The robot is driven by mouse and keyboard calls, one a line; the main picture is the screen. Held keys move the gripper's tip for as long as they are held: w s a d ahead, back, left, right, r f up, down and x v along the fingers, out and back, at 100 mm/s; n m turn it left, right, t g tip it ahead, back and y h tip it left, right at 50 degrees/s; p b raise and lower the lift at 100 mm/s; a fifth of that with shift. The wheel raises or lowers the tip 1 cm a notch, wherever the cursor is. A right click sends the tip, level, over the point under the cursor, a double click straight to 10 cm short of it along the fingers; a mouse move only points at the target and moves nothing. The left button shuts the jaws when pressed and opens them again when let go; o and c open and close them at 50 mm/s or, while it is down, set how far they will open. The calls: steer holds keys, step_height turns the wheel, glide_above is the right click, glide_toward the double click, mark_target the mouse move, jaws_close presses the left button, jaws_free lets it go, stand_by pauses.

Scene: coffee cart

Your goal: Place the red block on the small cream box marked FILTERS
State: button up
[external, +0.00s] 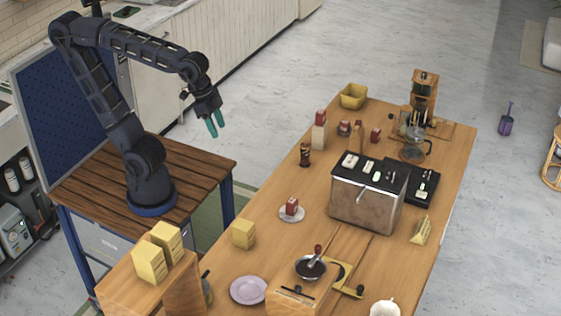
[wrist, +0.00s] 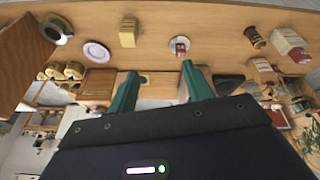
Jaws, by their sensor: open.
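My gripper (external: 216,124) is open and empty, raised in the air left of the long table. Its two green fingers (wrist: 158,76) show apart in the wrist view. A red block (external: 291,205) sits on a small white saucer (external: 283,216) near the table's left edge; the wrist view shows this red block (wrist: 180,45) beyond the fingers. An upright cream box (external: 319,138) stands farther back, with a red piece (external: 320,117) at its top. In the wrist view the cream box (wrist: 285,38) is at the right. No FILTERS lettering is readable.
A pale yellow block (external: 243,234) and a lilac plate (external: 249,290) are nearer the front. A dark brown cup (external: 305,155) stands between saucer and cream box. A metal machine (external: 366,200) is right of the saucer. More small red items (external: 376,135) stand behind.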

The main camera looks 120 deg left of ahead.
steer(key=s+d+f+m, duration=0.2)
steer(key=s+d+f, duration=0.1)
steer(key=s, duration=0.3)
steer(key=shift+s+d+m+t, duration=0.25)
steer(key=shift+d+m+t, duration=0.15)
steer(key=shift+d, duration=0.4)
